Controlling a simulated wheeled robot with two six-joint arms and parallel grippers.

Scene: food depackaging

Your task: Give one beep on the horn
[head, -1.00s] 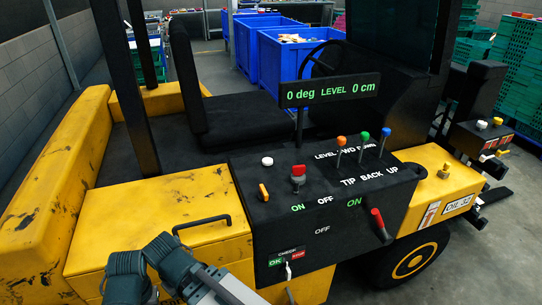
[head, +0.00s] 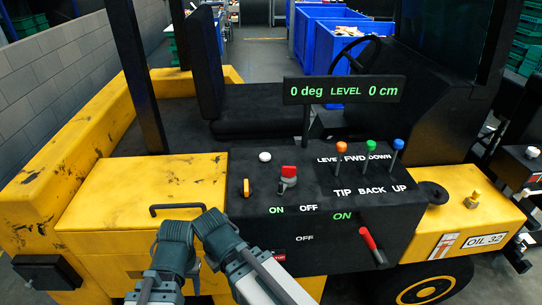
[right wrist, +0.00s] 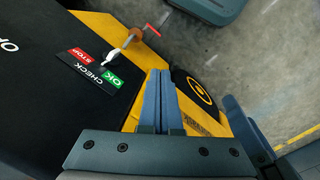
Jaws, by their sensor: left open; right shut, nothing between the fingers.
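The black control console (head: 320,213) sits on the yellow machine. No control on it is labelled as a horn in view. A round white button (head: 265,156) stands at its upper left, above an orange switch (head: 248,188) and a red-capped control (head: 288,176). My left gripper (head: 195,236) is open and empty in front of the yellow cover, left of the console and below the white button. My right gripper (right wrist: 161,128) is shut and empty in the right wrist view, close to the OK/STOP check panel (right wrist: 94,68) and its switch. No contact there can be made out.
Orange, green and blue levers (head: 370,147) rise at the console's right. A red handle (head: 368,238) sits on its front face. A display (head: 344,90) reads 0 deg, LEVEL, 0 cm. A black grab handle (head: 178,208) lies near the left gripper. Blue bins (head: 338,45) stand behind.

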